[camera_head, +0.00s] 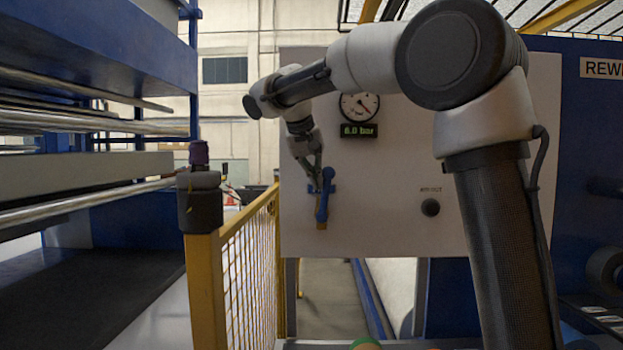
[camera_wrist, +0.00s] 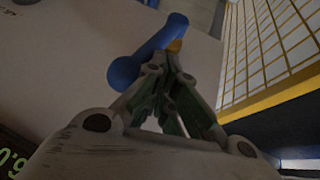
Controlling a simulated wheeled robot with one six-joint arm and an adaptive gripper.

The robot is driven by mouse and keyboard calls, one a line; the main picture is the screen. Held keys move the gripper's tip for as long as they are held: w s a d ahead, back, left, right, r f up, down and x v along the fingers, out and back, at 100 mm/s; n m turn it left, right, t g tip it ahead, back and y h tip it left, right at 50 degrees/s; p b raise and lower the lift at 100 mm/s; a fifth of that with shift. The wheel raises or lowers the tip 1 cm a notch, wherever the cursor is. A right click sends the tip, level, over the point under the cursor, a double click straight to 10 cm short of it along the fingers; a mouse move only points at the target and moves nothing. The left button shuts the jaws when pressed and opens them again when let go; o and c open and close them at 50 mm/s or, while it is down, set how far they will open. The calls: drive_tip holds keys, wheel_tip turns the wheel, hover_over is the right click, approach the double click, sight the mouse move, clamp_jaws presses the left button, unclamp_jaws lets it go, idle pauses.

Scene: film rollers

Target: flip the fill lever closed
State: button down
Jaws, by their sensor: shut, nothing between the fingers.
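The blue fill lever (camera_head: 323,203) is on the pale panel, below and left of the gauge. In the head view its handle points down, slightly tilted, in line with a brass-coloured fitting (camera_head: 321,226) partly hidden behind it. In the wrist view the lever (camera_wrist: 133,63) runs diagonally behind my fingertips, with a bit of the yellow fitting (camera_wrist: 175,46) showing. My gripper (camera_head: 317,181) is shut and empty, pointing down at the lever's upper end. In the wrist view my gripper (camera_wrist: 163,62) overlaps the lever; I cannot tell whether they touch.
The gauge (camera_head: 360,106) sits above a display (camera_head: 359,131) reading 6.0 bar. A black round air-out port (camera_head: 430,207) is at the panel's right. A yellow mesh fence (camera_head: 250,260) stands left of the panel, with a dark-capped post (camera_head: 200,205) nearer. Rollers (camera_head: 90,125) lie far left.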

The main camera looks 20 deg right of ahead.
drive_tip(key=shift+s+d+r+y, duration=0.15)
drive_tip(key=shift+d+y, duration=0.15)
drive_tip(key=shift+d, duration=0.15)
drive_tip(key=shift+s+d+f+m+t+y, duration=0.7)
drive_tip(key=shift+d+f+y, duration=0.6)
drive_tip(key=shift+d+y, duration=0.5)
drive_tip(key=shift+s+d+f+m+t+y, duration=0.45)
drive_tip(key=shift+d+f+t+y, duration=0.3)
drive_tip(key=shift+d+f+y, duration=0.8)
drive_tip(key=shift+s+d+f+m+t+y, duration=0.7)
drive_tip(key=shift+d+f+y, duration=0.4)
drive_tip(key=shift+d+y, duration=0.9)
drive_tip(key=shift+w+a+f, duration=0.1)
drive_tip(key=r+v, duration=0.1)
drive_tip(key=v, duration=1.1)
drive_tip(key=shift+r, duration=0.15)
